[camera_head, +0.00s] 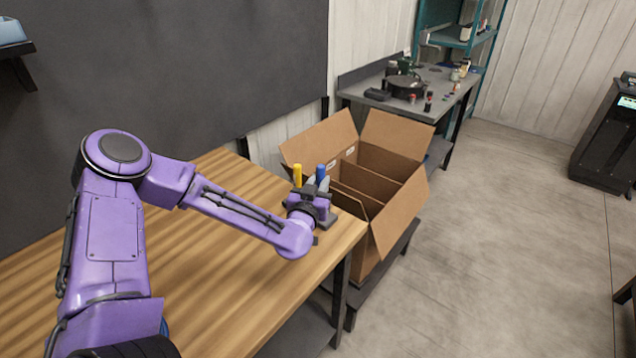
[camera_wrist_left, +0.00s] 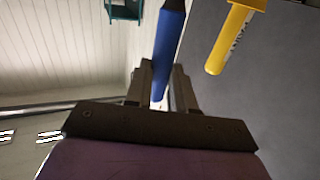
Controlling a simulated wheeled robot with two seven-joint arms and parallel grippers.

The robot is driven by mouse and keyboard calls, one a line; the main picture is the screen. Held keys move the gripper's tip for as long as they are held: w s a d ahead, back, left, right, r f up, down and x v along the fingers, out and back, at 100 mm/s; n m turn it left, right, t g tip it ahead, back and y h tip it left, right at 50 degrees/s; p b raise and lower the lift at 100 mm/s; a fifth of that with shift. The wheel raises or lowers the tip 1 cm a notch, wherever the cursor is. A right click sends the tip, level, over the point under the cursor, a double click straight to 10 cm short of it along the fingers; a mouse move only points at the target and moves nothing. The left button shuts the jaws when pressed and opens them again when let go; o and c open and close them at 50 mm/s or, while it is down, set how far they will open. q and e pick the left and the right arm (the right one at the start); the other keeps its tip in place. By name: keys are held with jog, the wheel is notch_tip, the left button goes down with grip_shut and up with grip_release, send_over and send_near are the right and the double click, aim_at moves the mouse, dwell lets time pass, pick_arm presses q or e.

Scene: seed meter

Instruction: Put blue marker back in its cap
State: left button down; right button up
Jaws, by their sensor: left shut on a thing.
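My left gripper (camera_head: 318,188) is at the right end of the wooden table, shut on the blue marker (camera_head: 320,172). In the left wrist view the blue marker (camera_wrist_left: 168,45) stands between the two fingers (camera_wrist_left: 160,80), with a pale end low between them. The yellow marker (camera_head: 297,173) stands upright just left of the gripper. In the left wrist view it is at the upper right (camera_wrist_left: 228,40), apart from the fingers. I cannot make out a separate blue cap. The gripper hides what is under the markers, except part of a dark base (camera_head: 328,219).
The wooden table (camera_head: 225,285) is otherwise mostly bare. An open cardboard box (camera_head: 398,215) with dividers stands just beyond its right end. A grey bench (camera_head: 440,78) with small items stands farther back. A dark panel (camera_head: 220,70) rises behind the table.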

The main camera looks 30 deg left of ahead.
pick_arm(q)
jog(key=shift+f, duration=0.15)
jog(key=shift+f+b, duration=0.3)
jog(key=shift+f, duration=0.15)
jog(key=shift+f, duration=0.1)
dwell(0.4)
jog(key=shift+f+b, duration=0.35)
jog(key=shift+f, duration=0.05)
jog(key=shift+f+b, duration=0.6)
jog(key=shift+f, duration=0.15)
dwell(1.2)
jog(key=c, duration=0.9)
grip_release()
